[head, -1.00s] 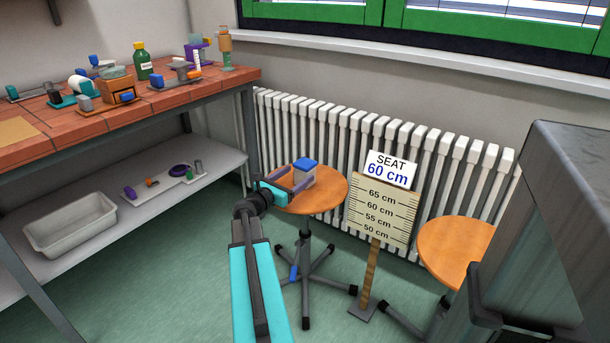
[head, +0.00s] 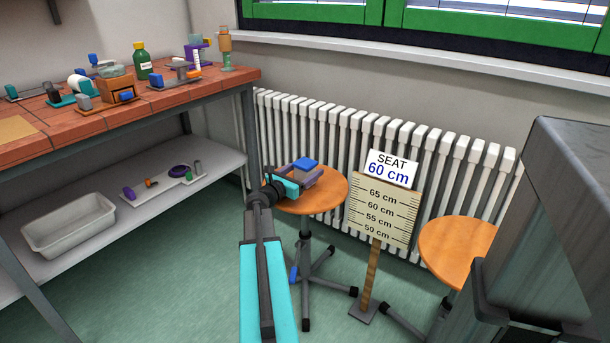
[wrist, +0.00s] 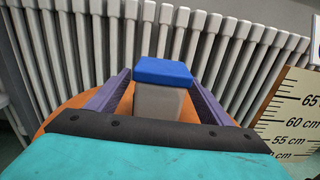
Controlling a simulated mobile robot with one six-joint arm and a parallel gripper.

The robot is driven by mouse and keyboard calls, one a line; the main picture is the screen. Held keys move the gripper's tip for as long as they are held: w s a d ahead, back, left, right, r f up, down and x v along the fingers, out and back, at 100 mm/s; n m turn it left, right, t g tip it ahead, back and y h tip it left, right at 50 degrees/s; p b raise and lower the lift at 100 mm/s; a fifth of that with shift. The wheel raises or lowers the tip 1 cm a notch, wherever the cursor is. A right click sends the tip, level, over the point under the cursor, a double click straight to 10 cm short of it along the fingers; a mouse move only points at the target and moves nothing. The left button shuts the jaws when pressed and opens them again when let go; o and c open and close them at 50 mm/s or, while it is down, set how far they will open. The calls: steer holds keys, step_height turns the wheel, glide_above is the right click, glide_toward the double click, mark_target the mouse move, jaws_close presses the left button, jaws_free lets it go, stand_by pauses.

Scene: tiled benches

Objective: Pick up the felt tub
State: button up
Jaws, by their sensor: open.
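The felt tub (wrist: 159,104) is a small grey container with a blue lid, standing upright on a round orange stool seat (head: 325,200). Its blue lid also shows in the head view (head: 306,164). My gripper (wrist: 160,84) is open, with one purple finger on each side of the tub. In the wrist view a gap shows between each finger and the tub. The teal gripper body hides the tub's lower part and the near part of the seat.
A radiator (head: 330,140) stands close behind the stool. A height sign (head: 383,212) on a post is just right of it, with a second orange stool (head: 455,248) beyond. A tiled bench (head: 60,125) with several items is at left.

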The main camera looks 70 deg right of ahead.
steer(key=c, duration=1.2)
steer(key=shift+r, duration=0.1)
steer(key=shift+c, duration=0.2)
step_height(320, 180, up, 18)
steer(key=p, duration=0.5)
